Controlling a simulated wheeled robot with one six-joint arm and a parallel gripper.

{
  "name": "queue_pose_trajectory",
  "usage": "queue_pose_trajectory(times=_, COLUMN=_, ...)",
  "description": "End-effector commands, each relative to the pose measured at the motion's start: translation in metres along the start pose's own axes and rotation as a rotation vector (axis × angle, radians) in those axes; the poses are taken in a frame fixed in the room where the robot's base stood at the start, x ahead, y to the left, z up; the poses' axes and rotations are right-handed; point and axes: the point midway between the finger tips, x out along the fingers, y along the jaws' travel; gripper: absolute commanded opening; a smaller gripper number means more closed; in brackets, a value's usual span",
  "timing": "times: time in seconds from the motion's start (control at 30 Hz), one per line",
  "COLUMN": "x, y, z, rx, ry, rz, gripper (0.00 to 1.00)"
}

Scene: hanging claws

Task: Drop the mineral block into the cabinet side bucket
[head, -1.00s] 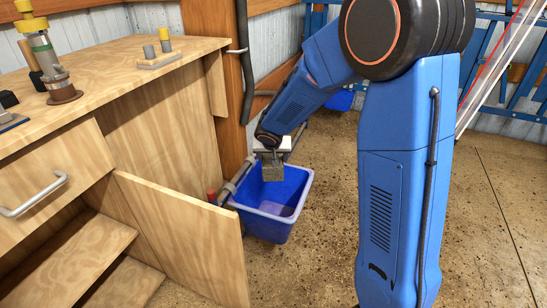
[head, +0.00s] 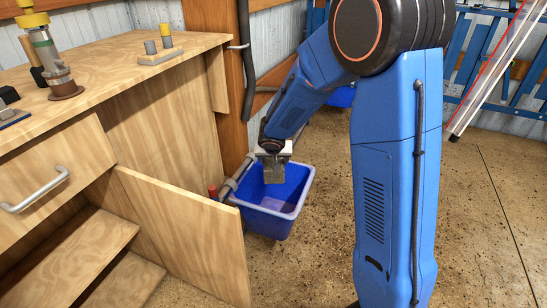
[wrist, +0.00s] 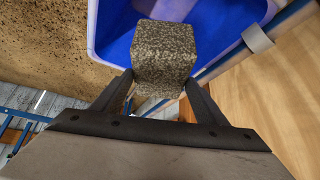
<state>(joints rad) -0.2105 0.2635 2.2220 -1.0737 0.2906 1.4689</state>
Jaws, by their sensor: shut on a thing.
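A speckled grey-brown mineral block (wrist: 163,52) is held between the two fingers of my gripper (wrist: 158,88) in the wrist view. In the head view the block (head: 274,169) hangs below my gripper (head: 273,157), over the blue bucket (head: 268,222). The bucket hangs beside the wooden cabinet; its rim and blue inside also show behind the block in the wrist view (wrist: 112,35). The block is above the bucket's opening, near its back part in the head view. The bucket floor that shows looks empty; part is hidden by the block.
The open cabinet door (head: 185,235) stands just left of the bucket. A bar with a red end (head: 213,192) runs by the bucket's left rim. The wooden cabinet top (head: 105,85) carries several small items. The floor right of the bucket is clear.

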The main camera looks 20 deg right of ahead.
Motion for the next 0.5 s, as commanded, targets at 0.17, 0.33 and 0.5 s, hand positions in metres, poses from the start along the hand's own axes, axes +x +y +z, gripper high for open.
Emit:
queue_pose_trajectory(times=0.17, x=0.01, y=-0.001, z=0.005, rx=0.0, ry=0.002, rz=-0.001, gripper=0.04)
queue_pose_trajectory(times=0.33, x=0.018, y=-0.001, z=0.011, rx=-0.001, ry=0.002, rz=-0.001, gripper=0.04)
queue_pose_trajectory(times=0.5, x=0.028, y=0.0, z=0.017, rx=0.0, ry=0.001, rz=0.0, gripper=0.04)
